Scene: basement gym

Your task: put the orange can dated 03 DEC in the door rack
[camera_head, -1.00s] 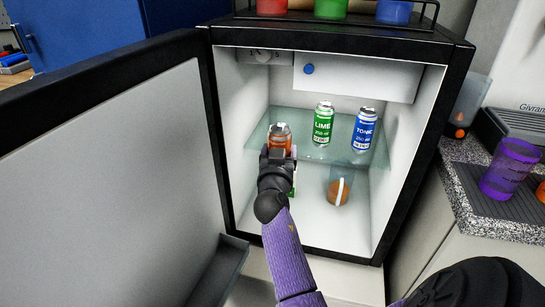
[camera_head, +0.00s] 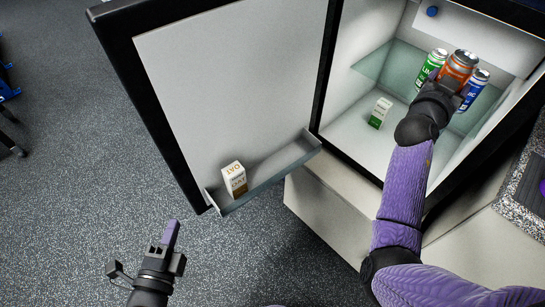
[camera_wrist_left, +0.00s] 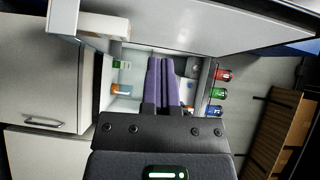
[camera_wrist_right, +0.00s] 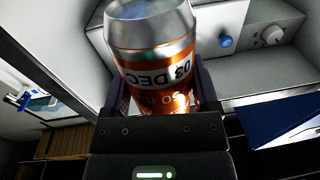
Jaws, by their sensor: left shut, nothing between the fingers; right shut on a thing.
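The orange can (camera_head: 460,66) is held up in front of the glass shelf in the open fridge. In the right wrist view the can (camera_wrist_right: 158,60) shows the print 03 DEC. My right gripper (camera_head: 447,84) is shut on it. The door rack (camera_head: 268,178) is a grey tray low on the inside of the open fridge door (camera_head: 235,75). An oat carton (camera_head: 234,179) stands at its left end; the rack's right part is bare. My left gripper (camera_head: 170,236) is shut and empty, below and left of the rack, over the floor.
A green lime can (camera_head: 430,66) and a blue can (camera_head: 474,90), partly hidden, are beside the orange can. A small green and white carton (camera_head: 380,112) stands on the fridge floor. The glass shelf (camera_head: 385,68) is clear at its left. Open floor lies left of the door.

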